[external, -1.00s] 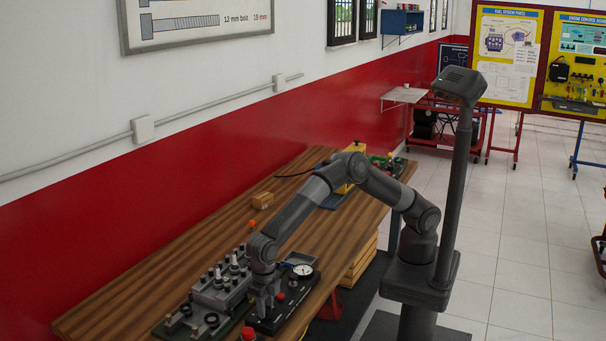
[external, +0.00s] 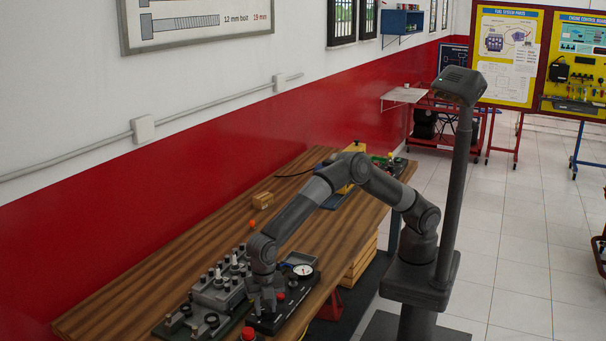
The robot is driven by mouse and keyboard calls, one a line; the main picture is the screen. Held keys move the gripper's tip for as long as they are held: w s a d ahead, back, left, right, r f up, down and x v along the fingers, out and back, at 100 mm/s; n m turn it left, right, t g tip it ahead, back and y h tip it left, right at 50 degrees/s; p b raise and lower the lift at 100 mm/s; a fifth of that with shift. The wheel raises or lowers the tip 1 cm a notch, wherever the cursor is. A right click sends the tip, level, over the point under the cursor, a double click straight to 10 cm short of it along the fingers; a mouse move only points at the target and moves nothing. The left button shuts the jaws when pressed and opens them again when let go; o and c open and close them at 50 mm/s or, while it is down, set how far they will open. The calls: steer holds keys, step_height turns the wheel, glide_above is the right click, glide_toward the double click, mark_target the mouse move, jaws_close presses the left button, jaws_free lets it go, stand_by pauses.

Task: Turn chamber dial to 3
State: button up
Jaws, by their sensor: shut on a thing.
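The chamber dial is not clearly seen; it is likely hidden under my gripper on the black panel (external: 283,313). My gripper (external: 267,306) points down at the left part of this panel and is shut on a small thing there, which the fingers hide. A round white gauge (external: 302,270) and a red button (external: 281,297) sit on the same panel, to the right of my gripper. Dial numbers are too small to read.
A grey engine block (external: 222,285) with several upright posts stands just left of my gripper. A red knob (external: 248,333) is at the near edge. A small wooden block (external: 262,200) and an orange piece (external: 252,223) lie farther back. The middle of the wooden table (external: 190,250) is clear.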

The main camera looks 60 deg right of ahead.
mark_target(266, 309)
steer(key=m, duration=1.3)
steer(key=shift+m, duration=0.4)
steer(key=m, duration=0.6)
steer(key=shift+r, duration=0.1)
steer(key=m, duration=0.6)
steer(key=shift+m, duration=0.3)
steer(key=o, duration=1)
steer(key=shift+c, duration=0.2)
step_height(266, 309, up, 11)
